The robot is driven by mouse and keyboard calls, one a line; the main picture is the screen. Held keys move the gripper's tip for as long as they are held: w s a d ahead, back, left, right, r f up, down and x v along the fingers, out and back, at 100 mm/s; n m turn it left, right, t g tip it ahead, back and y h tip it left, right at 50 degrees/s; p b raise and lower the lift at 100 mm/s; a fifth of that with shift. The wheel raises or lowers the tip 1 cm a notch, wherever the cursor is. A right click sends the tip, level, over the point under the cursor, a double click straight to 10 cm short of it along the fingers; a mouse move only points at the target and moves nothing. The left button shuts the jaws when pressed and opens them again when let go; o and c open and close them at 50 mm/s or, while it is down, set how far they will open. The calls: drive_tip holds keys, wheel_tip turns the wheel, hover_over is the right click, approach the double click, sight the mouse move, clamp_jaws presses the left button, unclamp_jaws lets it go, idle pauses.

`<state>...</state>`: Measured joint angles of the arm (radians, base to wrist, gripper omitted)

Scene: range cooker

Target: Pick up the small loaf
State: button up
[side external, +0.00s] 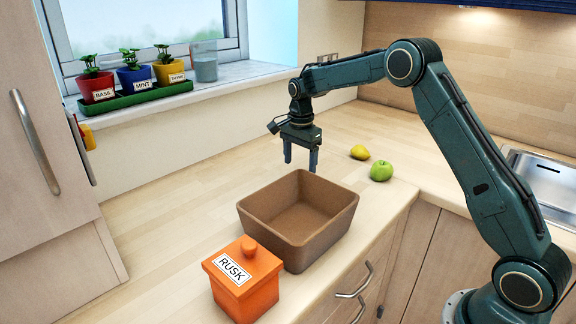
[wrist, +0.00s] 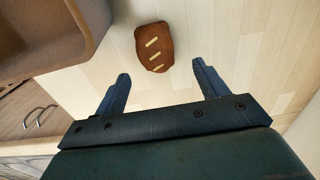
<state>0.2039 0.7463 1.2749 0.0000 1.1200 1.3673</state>
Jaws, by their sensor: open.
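The small loaf (wrist: 155,46) shows in the wrist view, brown with pale slashes on top, lying on the wooden worktop. It is ahead of my gripper, roughly in line with the gap between the fingers. My gripper (side external: 301,160) is open and empty in the side view, pointing down above the worktop behind the brown bin. Its two fingers show apart in the wrist view (wrist: 160,84). I cannot make out the loaf in the side view; the bin or gripper may hide it.
An open brown bin (side external: 345,213) stands in front of my gripper, with an orange RUSK jar (side external: 262,292) nearer the front. A lemon (side external: 360,153) and a green apple (side external: 381,171) lie to the right. Potted herbs (side external: 133,80) stand on the windowsill. The worktop at left is clear.

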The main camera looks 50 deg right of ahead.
drive_tip(key=shift+s+f, duration=0.15)
drive_tip(key=shift+f, duration=2.4)
drive_tip(key=c, duration=1.1)
